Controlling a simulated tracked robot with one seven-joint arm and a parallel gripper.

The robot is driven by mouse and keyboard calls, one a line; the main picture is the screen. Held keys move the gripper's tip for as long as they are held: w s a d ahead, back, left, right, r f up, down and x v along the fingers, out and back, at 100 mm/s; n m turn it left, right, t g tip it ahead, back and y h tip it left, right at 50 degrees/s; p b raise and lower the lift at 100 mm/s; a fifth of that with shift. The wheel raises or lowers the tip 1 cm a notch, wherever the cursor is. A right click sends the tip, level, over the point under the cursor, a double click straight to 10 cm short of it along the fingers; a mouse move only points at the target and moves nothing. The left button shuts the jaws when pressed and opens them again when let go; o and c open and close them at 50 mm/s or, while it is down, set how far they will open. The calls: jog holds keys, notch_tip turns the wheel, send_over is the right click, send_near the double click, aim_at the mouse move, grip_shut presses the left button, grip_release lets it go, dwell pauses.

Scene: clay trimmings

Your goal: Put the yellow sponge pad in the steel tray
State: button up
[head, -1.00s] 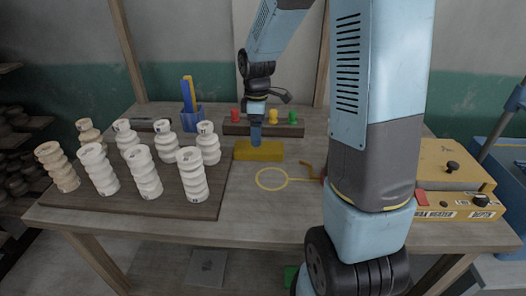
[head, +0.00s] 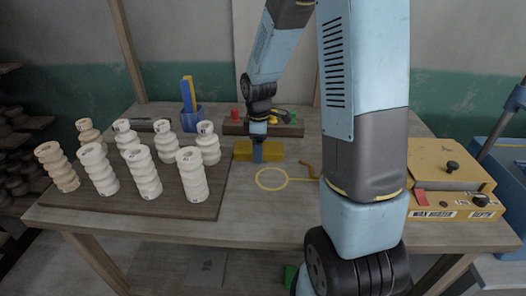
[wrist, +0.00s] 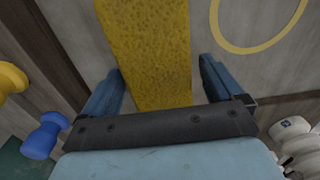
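The yellow sponge pad (head: 274,152) lies flat on the wooden table, in front of the rack with coloured knobs. My gripper (head: 258,155) is lowered over it, pointing down. In the wrist view the pad (wrist: 148,50) runs between the two blue fingers of my gripper (wrist: 160,72). The fingers are apart, with a gap on each side of the pad. A low grey item (head: 141,125) lies at the back left of the table, partly hidden by white pieces; I cannot tell whether it is the steel tray.
Several ribbed white and tan pieces (head: 145,172) stand on a dark board (head: 130,203) at left. A blue holder (head: 190,118) stands behind them. A yellow ring outline (head: 272,180) marks the clear table in front. A yellow box (head: 450,170) sits at right.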

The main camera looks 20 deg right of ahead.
jog(key=c, duration=1)
jog(key=shift+r, duration=0.65)
jog(key=s+r, duration=0.7)
jog(key=s, duration=0.2)
jog(key=s+r, duration=0.4)
jog(key=s, duration=0.1)
jog(key=shift+r, duration=0.35)
